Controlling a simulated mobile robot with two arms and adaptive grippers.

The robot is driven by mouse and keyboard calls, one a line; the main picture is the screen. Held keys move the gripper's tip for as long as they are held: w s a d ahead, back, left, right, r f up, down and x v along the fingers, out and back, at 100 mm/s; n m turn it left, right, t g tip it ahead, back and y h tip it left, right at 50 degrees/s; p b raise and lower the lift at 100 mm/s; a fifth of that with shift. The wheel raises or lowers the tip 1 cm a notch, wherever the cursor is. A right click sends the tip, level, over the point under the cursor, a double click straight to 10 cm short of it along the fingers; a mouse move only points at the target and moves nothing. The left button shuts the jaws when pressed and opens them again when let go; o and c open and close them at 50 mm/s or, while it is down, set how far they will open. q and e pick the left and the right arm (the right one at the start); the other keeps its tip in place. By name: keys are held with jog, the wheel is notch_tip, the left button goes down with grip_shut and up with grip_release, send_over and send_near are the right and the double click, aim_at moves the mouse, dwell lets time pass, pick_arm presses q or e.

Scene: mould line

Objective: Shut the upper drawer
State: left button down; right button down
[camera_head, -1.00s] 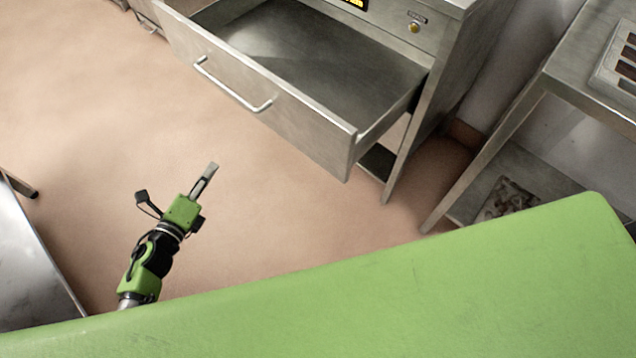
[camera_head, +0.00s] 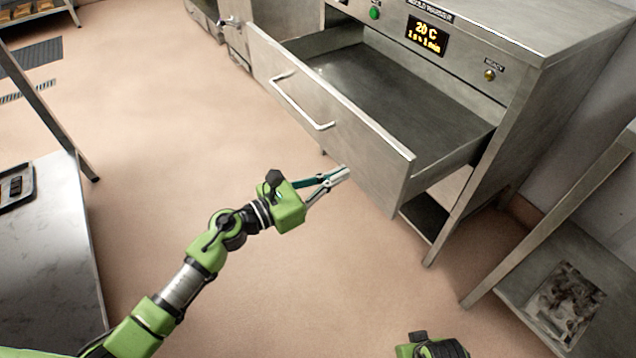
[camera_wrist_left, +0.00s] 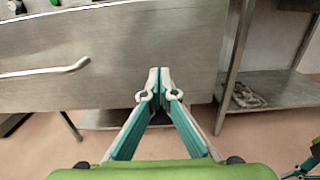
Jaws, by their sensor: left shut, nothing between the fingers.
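The upper drawer (camera_head: 375,146) is a steel drawer pulled far out of the cabinet, and its inside looks empty. Its front carries a bar handle (camera_head: 298,103). In the left wrist view the drawer front (camera_wrist_left: 120,60) fills the upper part, with the handle (camera_wrist_left: 45,71) at the left. My left gripper (camera_head: 343,174) is shut and empty, its fingertips in front of the lower part of the drawer front, right of the handle. I cannot tell whether they touch it.
The steel cabinet (camera_head: 490,70) has a lit display (camera_head: 428,38) and buttons above the drawer. A steel table (camera_head: 50,250) with a dark tray (camera_head: 17,187) stands at the left. A shelf unit (camera_head: 540,270) stands at the right. The floor before the drawer is clear.

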aim_at(367, 160)
pick_arm(q)
jog(key=shift+x, duration=2.7)
pick_arm(e)
jog(key=shift+f, duration=0.15)
pick_arm(q)
jog(key=shift+w, duration=0.1)
